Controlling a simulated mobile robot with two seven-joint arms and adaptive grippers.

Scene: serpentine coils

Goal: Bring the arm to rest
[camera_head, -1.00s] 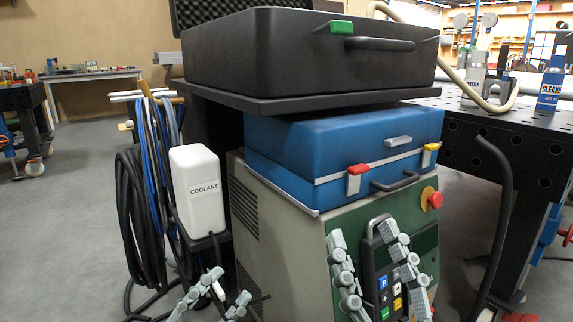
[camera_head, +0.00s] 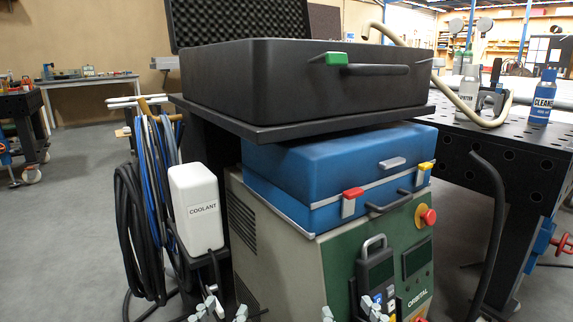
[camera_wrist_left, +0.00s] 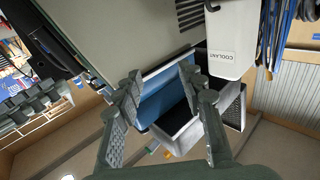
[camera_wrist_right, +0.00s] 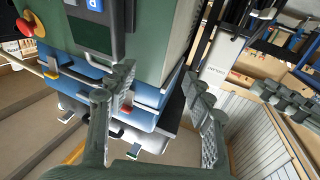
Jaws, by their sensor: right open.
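My left gripper (camera_head: 224,312) shows only its fingertips at the bottom edge of the head view, in front of the cabinet's lower left. In the left wrist view (camera_wrist_left: 160,82) its fingers are spread with nothing between them. My right gripper (camera_head: 350,312) is also at the bottom edge, low in front of the black handheld pendant (camera_head: 376,272). In the right wrist view (camera_wrist_right: 157,80) its fingers are apart and empty. The pendant rests at the cabinet's green front panel, its handle free. Most of both arms is out of the head view.
The cabinet (camera_head: 290,262) carries a blue case (camera_head: 335,165) and, above, a black open case (camera_head: 255,85) on a shelf. A white coolant bottle (camera_head: 197,208) and hung hoses (camera_head: 135,220) stand left. A perforated black table (camera_head: 500,145) stands right.

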